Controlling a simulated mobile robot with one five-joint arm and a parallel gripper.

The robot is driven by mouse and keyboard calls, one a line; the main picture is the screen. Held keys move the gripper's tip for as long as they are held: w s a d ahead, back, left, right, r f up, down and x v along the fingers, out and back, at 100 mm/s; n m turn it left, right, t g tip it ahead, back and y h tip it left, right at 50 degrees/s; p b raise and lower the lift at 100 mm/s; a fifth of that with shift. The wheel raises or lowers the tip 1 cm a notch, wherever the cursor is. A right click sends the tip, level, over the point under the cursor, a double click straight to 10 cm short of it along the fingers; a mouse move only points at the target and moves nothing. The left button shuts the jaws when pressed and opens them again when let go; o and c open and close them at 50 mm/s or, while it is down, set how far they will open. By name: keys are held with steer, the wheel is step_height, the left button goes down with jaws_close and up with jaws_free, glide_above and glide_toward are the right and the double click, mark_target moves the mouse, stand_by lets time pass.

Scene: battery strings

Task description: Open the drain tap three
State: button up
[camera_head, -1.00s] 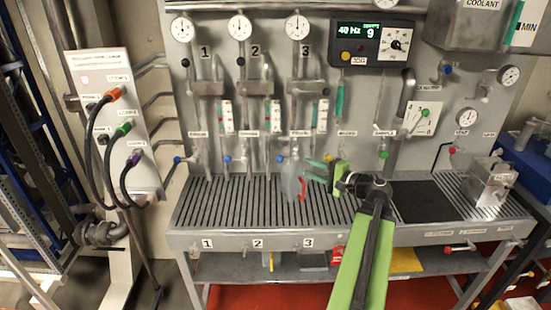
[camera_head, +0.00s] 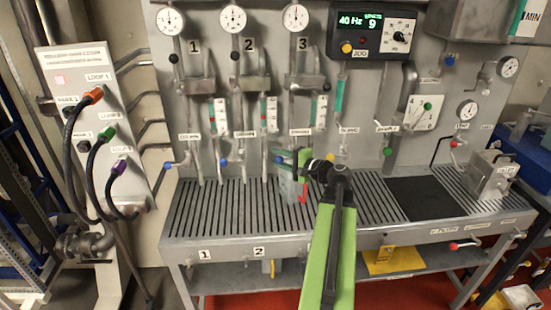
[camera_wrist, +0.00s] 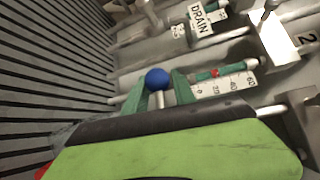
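The drain tap three has a blue ball knob (camera_head: 280,159) low on the panel, in the column marked 3. My gripper (camera_head: 292,160) is beside it, over the grating, and partly hides the pipe there. In the wrist view the blue knob (camera_wrist: 157,79) sits between the tips of my two green fingers (camera_wrist: 160,92), with its pale stem below it. The fingers are apart, one on each side. The knob overlaps the left fingertip, so contact cannot be told.
Drain knobs two (camera_head: 223,162) and one (camera_head: 167,165) lie to the left, and a yellow knob (camera_head: 331,156) to the right. The slotted grating (camera_head: 225,215) spans below. A DRAIN label (camera_wrist: 197,18) and a flow scale (camera_wrist: 225,86) stand near the fingers.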

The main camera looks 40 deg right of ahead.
steer(key=shift+c, duration=0.4)
jaws_close()
stand_by(0.9)
